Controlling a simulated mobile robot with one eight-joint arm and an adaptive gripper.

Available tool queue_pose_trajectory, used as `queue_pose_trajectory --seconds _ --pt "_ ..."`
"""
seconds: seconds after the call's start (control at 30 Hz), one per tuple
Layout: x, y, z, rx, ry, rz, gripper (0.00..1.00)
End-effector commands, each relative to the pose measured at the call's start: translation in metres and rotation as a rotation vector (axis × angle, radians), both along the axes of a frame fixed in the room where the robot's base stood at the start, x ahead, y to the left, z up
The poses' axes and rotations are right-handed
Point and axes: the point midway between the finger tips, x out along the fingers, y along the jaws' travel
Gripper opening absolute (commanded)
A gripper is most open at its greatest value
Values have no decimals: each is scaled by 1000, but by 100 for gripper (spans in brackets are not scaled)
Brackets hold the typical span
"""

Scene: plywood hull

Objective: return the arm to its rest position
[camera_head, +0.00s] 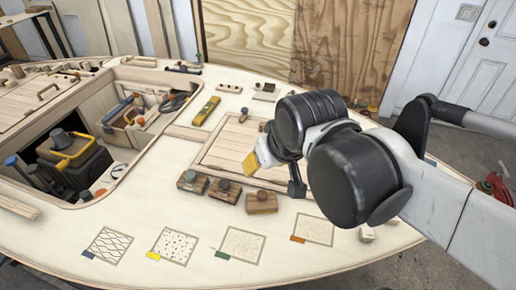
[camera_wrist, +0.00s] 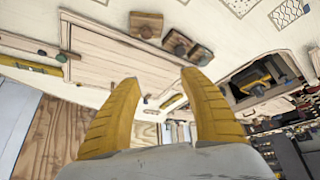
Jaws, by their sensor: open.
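My arm (camera_head: 440,195) reaches in from the right edge of the head view, its dark joints above the plywood hull deck (camera_head: 330,262). My gripper (camera_head: 265,152) shows yellow fingers above the deck, near a pale hatch panel (camera_head: 222,158). In the wrist view my gripper (camera_wrist: 159,77) has its two yellow fingers spread wide, with nothing between them. The hatch panel (camera_wrist: 110,65) and several wooden blocks with dark knobs (camera_wrist: 147,24) lie beyond the fingers. The arm hides part of the deck's right side.
Three knobbed blocks (camera_head: 222,190) stand on the deck in front of the hatch panel. Several patterned squares (camera_head: 173,245) line the front. A yellow level (camera_head: 206,111) lies behind. An open recess (camera_head: 60,160) holding a toolbox is at left. A white door (camera_head: 485,70) stands back right.

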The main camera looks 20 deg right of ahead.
Motion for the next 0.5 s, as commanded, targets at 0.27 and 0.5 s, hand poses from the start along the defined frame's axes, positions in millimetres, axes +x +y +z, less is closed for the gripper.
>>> queue_pose_trajectory --seconds 0.27,0.5 --pt "-33 -14 -19 13 -78 -55 51" --pt "-34 -14 -20 13 -80 -56 51"
